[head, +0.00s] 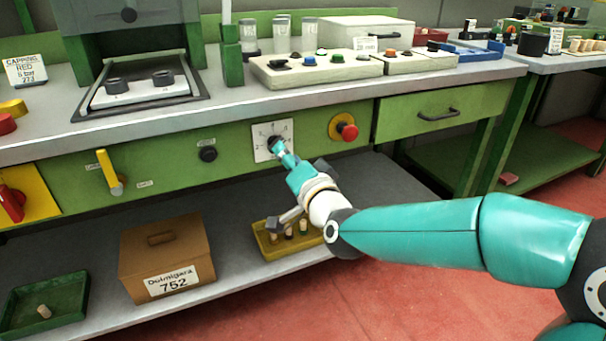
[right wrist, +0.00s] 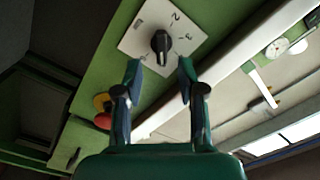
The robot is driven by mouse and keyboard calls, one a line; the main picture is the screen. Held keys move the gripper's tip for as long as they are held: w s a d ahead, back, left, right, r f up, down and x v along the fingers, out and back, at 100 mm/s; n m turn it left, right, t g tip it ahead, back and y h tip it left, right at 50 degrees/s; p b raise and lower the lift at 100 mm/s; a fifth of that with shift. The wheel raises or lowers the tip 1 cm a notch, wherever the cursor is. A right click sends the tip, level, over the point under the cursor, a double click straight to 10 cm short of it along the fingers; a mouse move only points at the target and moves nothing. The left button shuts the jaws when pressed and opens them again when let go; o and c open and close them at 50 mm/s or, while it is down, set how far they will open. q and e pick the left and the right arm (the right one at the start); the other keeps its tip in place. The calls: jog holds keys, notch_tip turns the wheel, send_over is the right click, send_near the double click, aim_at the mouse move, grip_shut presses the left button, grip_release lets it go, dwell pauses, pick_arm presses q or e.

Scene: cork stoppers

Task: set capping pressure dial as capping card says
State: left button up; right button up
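The pressure dial (head: 272,142) is a dark knob on a white numbered plate (head: 260,154) on the green front panel. The right wrist view shows its black knob (right wrist: 160,46) and the figures 2 and 3; which figure it points at I cannot tell. My right gripper (head: 279,147) is at the dial, partly covering the plate. Its two fingers (right wrist: 160,68) are apart, one on each side just short of the knob, with no clear contact. The capping card (head: 25,70) stands at the left on the worktop, reading "CAPPING RED" with a small bar figure. My left gripper is not in view.
A red emergency button (head: 347,131) is right of the dial, a small black knob (head: 208,154) and a yellow lever (head: 109,172) left. Below, a cardboard box (head: 165,250) and a yellow tray (head: 268,248) with corks stand on the shelf.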

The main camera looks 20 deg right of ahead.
jog(key=s, duration=0.7)
jog(key=shift+s+d, duration=0.15)
jog(key=shift+s, duration=0.1)
jog(key=shift+d, duration=0.1)
